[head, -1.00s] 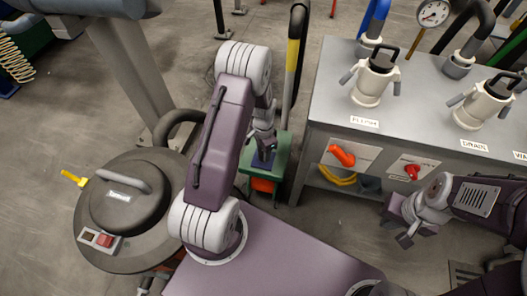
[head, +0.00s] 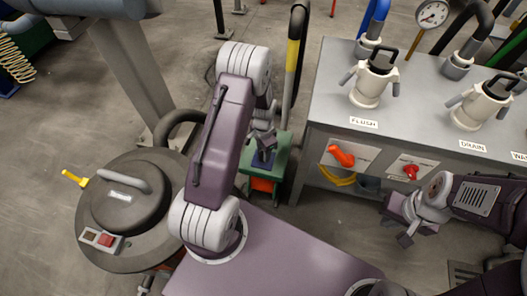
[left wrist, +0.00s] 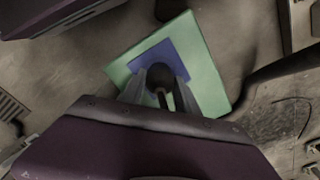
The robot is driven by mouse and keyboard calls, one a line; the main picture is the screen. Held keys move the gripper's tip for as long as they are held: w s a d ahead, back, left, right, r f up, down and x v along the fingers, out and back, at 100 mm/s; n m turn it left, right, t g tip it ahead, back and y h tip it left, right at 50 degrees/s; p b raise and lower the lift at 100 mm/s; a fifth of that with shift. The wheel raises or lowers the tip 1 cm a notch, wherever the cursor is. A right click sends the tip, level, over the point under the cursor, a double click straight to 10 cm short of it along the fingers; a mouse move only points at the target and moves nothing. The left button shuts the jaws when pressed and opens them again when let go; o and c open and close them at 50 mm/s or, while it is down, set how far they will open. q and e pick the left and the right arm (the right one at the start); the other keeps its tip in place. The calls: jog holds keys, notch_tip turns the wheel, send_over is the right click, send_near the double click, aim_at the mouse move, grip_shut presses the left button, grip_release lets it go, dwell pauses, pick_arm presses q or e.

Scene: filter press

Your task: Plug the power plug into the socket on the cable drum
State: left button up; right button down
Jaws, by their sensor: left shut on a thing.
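The cable drum stands on the floor at the centre of the head view, with a green top (head: 284,153) and an orange part (head: 262,185) below. A blue square (left wrist: 143,56) lies on the green top in the left wrist view. My left gripper (head: 264,148) points down over it, shut on a dark, rounded thing, seemingly the power plug (left wrist: 160,76). The fingers and plug cover the middle of the blue square, so I cannot tell whether the plug touches or enters a socket. My right gripper (head: 397,230) is open and empty, off to the right.
A grey bench (head: 330,112) with white fittings, an orange handle (head: 341,155) and a red knob (head: 411,171) stands right of the drum. A dark round lidded vessel (head: 150,235) stands at the left. A yellow-and-black post (head: 293,60) rises just behind the drum.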

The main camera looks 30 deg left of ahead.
pick_arm(q)
jog(key=shift+f+b, duration=0.3)
jog(key=shift+f, duration=0.3)
dwell(0.5)
jog(key=o, duration=1.3)
jog(key=shift+o, duration=0.2)
jog(key=shift+r, duration=0.15)
notch_tip(320, 180, up, 9)
jog(key=p, duration=0.4)
